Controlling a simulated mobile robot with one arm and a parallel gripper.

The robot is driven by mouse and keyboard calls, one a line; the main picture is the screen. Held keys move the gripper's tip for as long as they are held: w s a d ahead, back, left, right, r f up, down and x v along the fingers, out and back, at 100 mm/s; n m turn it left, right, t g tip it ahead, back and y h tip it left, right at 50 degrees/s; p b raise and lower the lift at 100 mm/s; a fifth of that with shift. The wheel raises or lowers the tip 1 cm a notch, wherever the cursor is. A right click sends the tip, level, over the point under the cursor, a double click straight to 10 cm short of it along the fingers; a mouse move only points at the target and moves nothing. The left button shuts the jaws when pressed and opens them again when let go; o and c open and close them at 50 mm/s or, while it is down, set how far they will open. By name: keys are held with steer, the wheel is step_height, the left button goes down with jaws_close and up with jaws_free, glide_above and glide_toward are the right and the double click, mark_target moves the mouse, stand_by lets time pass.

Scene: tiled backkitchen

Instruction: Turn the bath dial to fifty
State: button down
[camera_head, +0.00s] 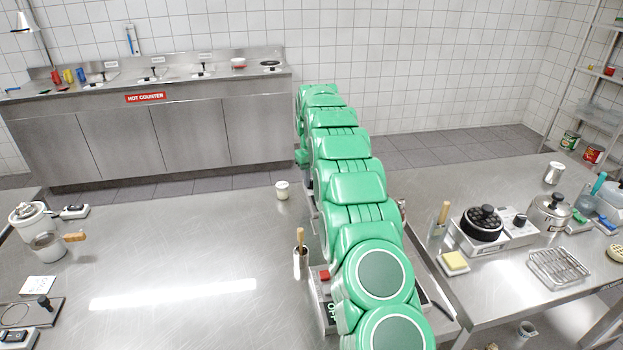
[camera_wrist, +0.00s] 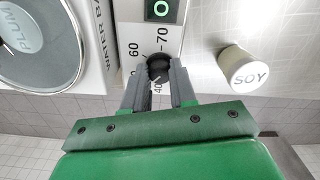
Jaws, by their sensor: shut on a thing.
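The black bath dial (camera_wrist: 160,67) sits on the white front panel of the water bath (camera_wrist: 97,35) in the wrist view. My gripper (camera_wrist: 162,72) has its two grey fingers on either side of the dial and is shut on it. The numbers 60, 70 and part of a 40 show around the dial. The fingers cover other marks, and I cannot tell which number the pointer is at. A small green-lit switch (camera_wrist: 160,9) is beyond the dial. In the head view my green arm hides the dial and my gripper.
In the wrist view, a round lid marked PLUM (camera_wrist: 30,38) is at the left and a jar marked SOY (camera_wrist: 243,68) is close at the right. The left table's middle is mostly clear.

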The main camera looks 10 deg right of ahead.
steer(key=shift+m, duration=1.7)
steer(key=c, duration=0.9)
jaws_free()
step_height(320, 180, up, 6)
steer(key=shift+w+r, duration=0.1)
steer(key=shift+r, duration=0.8)
